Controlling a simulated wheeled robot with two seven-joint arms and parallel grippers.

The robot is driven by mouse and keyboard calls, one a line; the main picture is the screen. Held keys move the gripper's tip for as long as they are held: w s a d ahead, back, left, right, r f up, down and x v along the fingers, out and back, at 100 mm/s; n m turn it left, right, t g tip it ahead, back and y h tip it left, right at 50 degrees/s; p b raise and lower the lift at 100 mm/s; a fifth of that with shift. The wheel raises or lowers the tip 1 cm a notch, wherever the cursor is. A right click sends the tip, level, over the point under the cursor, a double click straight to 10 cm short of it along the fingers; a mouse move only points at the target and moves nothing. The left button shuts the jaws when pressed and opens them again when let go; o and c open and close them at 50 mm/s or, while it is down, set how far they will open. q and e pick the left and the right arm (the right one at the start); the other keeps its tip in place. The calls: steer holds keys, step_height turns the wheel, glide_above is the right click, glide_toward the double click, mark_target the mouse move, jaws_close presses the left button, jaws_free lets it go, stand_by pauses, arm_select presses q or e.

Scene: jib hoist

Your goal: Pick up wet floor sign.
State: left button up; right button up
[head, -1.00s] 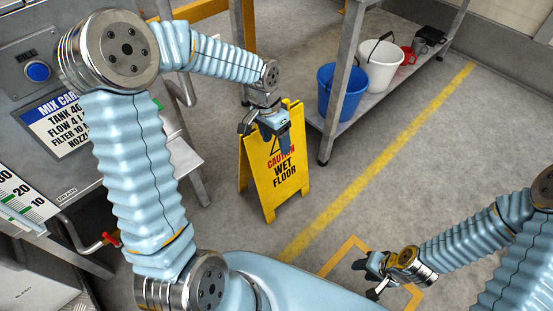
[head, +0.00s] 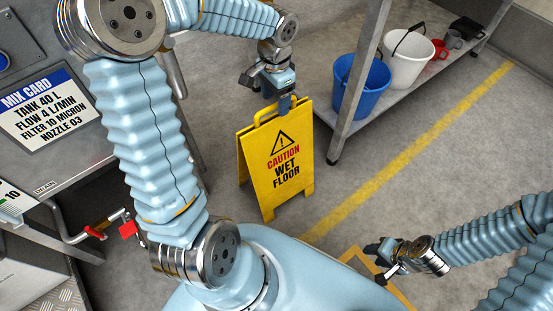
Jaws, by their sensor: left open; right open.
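The yellow wet floor sign (head: 280,165) stands upright on the grey floor in the middle of the head view, with its printed face towards me and a handle loop at its top. My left gripper (head: 268,93) is open just above the top of the sign, at the handle. One finger overlaps the top edge in the picture, and I cannot tell whether it touches. My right gripper (head: 376,262) is open and empty, low over the floor at the lower right, well away from the sign.
A metal shelf unit (head: 355,100) to the right of the sign holds a blue bucket (head: 362,88), a white bucket (head: 408,62) and smaller items. A machine bench with a mix card (head: 38,107) is at the left. A yellow line (head: 400,160) crosses open floor.

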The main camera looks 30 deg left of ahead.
mark_target(276, 115)
arm_select(q)
step_height(276, 115, down, 6)
steer(key=shift+s+d+f+b, duration=0.1)
steer(key=shift+s+d+b, duration=0.05)
steer(key=shift+b, duration=0.4)
steer(key=shift+c, duration=0.3)
jaws_close()
stand_by(0.9)
